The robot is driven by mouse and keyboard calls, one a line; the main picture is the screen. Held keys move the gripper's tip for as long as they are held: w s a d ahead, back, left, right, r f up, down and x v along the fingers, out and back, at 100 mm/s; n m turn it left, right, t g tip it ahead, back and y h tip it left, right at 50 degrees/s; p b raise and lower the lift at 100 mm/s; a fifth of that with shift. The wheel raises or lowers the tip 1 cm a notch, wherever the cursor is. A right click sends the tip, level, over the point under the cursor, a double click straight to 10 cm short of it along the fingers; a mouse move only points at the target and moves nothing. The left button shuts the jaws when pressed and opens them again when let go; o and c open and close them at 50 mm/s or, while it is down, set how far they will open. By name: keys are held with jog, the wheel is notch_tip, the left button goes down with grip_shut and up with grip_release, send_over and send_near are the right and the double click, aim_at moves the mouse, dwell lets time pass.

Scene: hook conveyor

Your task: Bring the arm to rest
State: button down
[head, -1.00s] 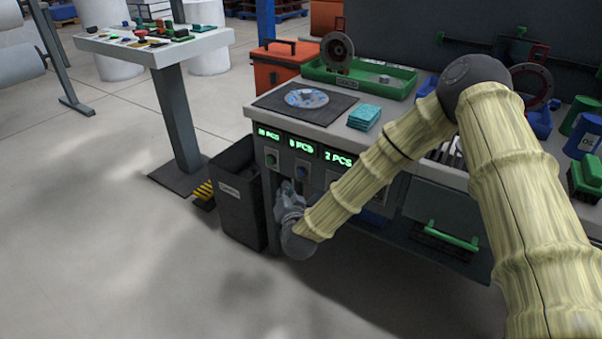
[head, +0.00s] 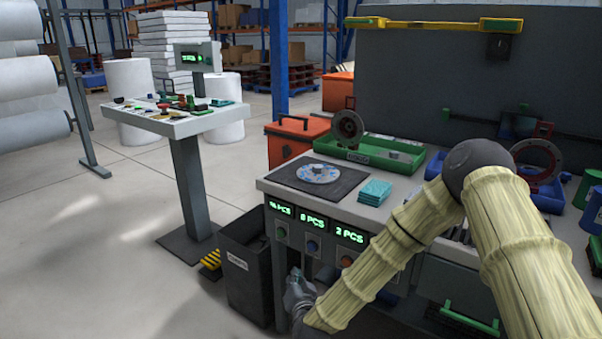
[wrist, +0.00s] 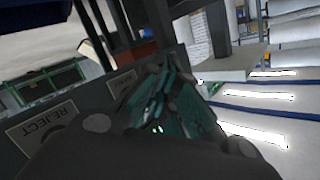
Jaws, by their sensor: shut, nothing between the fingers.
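My arm, in sleeves that look like bamboo, reaches down and left across the workbench front in the head view. My gripper (head: 296,284) is low in front of the bench, just below the counter displays and to the right of the dark bin. It is shut and holds nothing. In the wrist view, the gripper's dark and teal fingers (wrist: 165,105) fill the middle, close to dark panels, one with a REJECT label (wrist: 40,125). I cannot tell whether the fingers touch a panel.
The workbench (head: 340,208) carries a disc on a dark mat (head: 318,173), teal pads (head: 375,192), a green tray (head: 370,152) and a blue tray. A dark bin (head: 245,275) stands at its left end. A control console (head: 178,122) is further left.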

jog(key=s+d+f+n+g, duration=0.1)
jog(key=s+d+f+g, duration=0.35)
jog(key=s+f, duration=0.5)
jog(key=s+d+f+n+g+h, duration=0.1)
jog(key=s+d+f+n+g, duration=0.15)
jog(key=s+d+f, duration=0.65)
jog(key=s+d+f+n+g, duration=0.1)
jog(key=s+f+g, duration=0.35)
jog(key=s, duration=0.95)
jog(key=s+d+f+g+h, duration=0.1)
jog(key=s+d+g, duration=0.1)
jog(key=s+d, duration=0.45)
jog(key=s+d+g+h, duration=0.1)
jog(key=s+d+g, duration=0.15)
jog(key=s, duration=0.75)
notch_tip(320, 180, up, 23)
jog(key=w+p, duration=0.1)
jog(key=p, duration=2.2)
jog(key=shift+t, duration=0.3)
jog(key=shift+f, duration=0.1)
